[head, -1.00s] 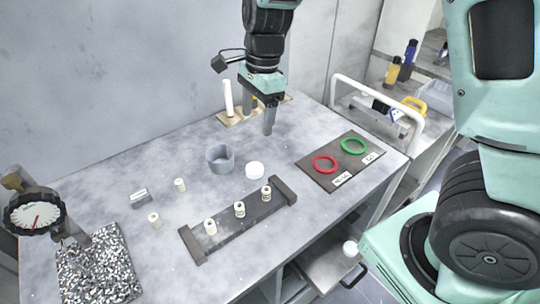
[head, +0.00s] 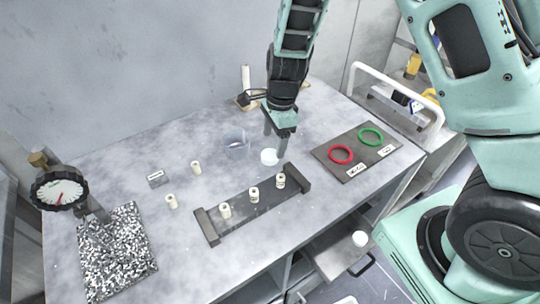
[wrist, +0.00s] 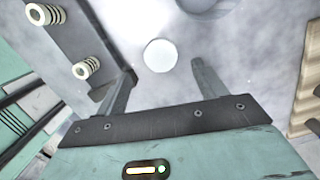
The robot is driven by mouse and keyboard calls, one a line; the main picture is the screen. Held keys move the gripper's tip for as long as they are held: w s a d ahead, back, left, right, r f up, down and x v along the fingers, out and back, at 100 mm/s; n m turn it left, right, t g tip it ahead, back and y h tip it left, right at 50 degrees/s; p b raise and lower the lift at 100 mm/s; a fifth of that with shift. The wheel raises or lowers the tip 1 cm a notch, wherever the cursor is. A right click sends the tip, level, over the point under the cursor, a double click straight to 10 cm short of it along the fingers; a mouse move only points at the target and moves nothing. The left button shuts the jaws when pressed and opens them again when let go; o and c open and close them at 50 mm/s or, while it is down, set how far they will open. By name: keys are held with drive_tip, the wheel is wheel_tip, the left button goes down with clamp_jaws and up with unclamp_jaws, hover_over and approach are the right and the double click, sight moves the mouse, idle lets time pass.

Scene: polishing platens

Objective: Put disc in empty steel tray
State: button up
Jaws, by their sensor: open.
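A white round disc (head: 269,157) lies on the grey bench between the clear cup and the slotted rack. It also shows in the wrist view (wrist: 160,55), beyond and between the fingertips. My gripper (head: 276,150) is open and empty, pointing down just above the disc, with part of it overlapping the disc in the head view. A grey pull-out tray (head: 335,258) under the bench's front edge holds another white disc (head: 360,239). Part of a further white round thing (head: 347,300) shows at the bottom edge. I cannot make out an empty steel tray.
The clear cup (head: 237,145) stands close behind the disc. The rack (head: 240,215) holds several pale ringed cylinders. A dial gauge (head: 60,190) stands at left.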

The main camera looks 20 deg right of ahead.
sight(270, 154)
drive_tip(key=f, duration=0.2)
drive_tip(key=a+f+p, duration=0.1)
drive_tip(key=f, duration=0.1)
drive_tip(key=shift+w+f, duration=0.1)
drive_tip(key=shift+f, duration=0.3)
drive_tip(key=c, duration=1.2)
drive_tip(key=shift+r, duration=0.15)
